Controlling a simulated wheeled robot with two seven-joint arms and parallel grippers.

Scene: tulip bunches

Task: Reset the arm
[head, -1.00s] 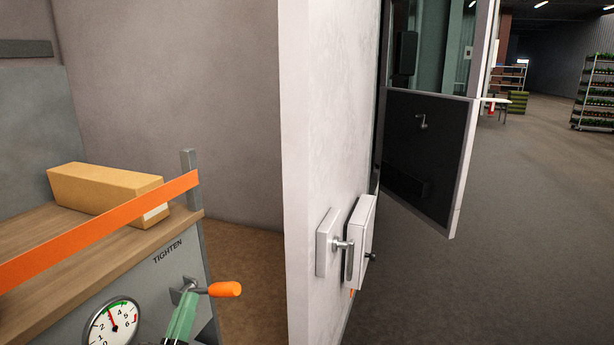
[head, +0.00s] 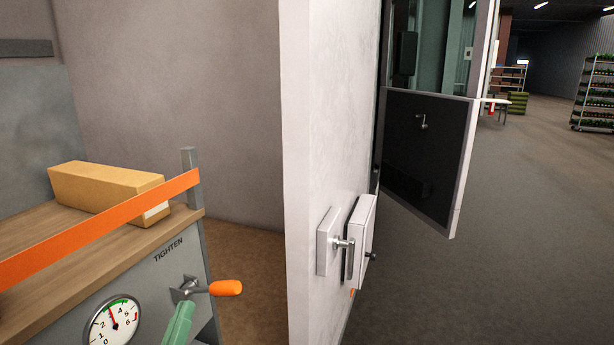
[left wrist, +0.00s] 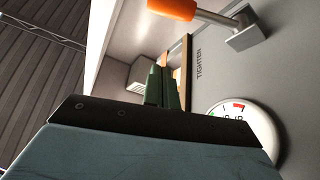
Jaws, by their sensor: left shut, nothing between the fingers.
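My left gripper (head: 178,325) has green fingers and shows at the bottom edge of the head view, just below the orange-handled crank (head: 226,288). Its fingers are shut with nothing between them. In the left wrist view the shut green fingers (left wrist: 163,88) point away from the camera. The crank's orange handle (left wrist: 172,8) is at the top there, apart from the fingers. A round dial (head: 113,322) with a needle near the green band is on the grey panel left of the gripper. My right gripper is not in view.
A cardboard box (head: 105,190) lies on the wooden top (head: 95,245) behind an orange strap (head: 100,228). A white wall edge (head: 300,150) with a handle (head: 346,255) stands to the right. Open floor (head: 500,220) and a plant rack (head: 597,95) lie beyond.

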